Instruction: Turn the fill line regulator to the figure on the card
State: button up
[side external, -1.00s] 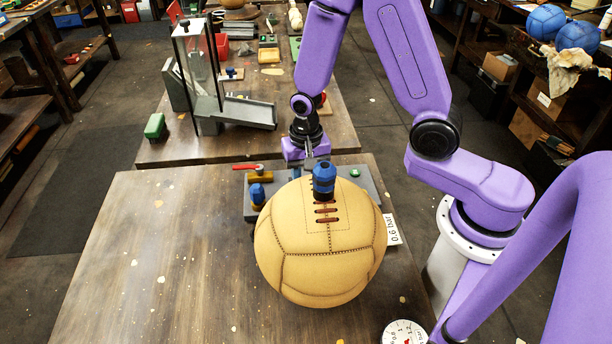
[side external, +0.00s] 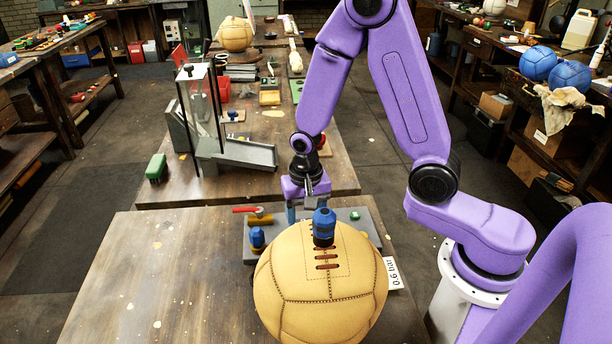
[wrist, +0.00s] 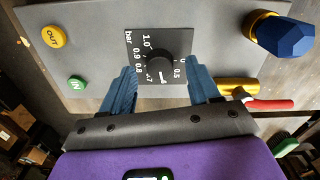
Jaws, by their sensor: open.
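The fill line regulator's black knob (wrist: 158,68) stands on a dark dial plate (wrist: 138,42) marked in bar. I can read 1.0, 0.9, 0.8, 0.7, 0.5 and 0; the pointer's exact setting is too small to tell. My gripper (wrist: 162,91) is open. Its blue fingers are on the left and right of the knob, with visible gaps; whether they reach its height is unclear. In the side view my gripper (side external: 307,212) is over the grey panel (side external: 363,232), and the knob is hidden. The white card (side external: 394,273) reads 0.6 bar.
A tan leather ball (side external: 320,290) with a blue fitting (side external: 323,227) stands in front of the panel. The panel carries a blue knob (wrist: 282,34), a red-handled valve (wrist: 268,105), a yellow OUT button (wrist: 53,37) and a green IN button (wrist: 77,82). The table's left is clear.

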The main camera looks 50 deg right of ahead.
notch_tip(320, 180, up, 16)
dwell(0.6)
jog(key=shift+s, duration=0.15)
jog(key=s+f+n, duration=0.2)
jog(key=s+n, duration=1.7)
jog(key=s, duration=0.1)
jog(key=shift+d+n, duration=0.3)
jog(key=shift+d, duration=0.05)
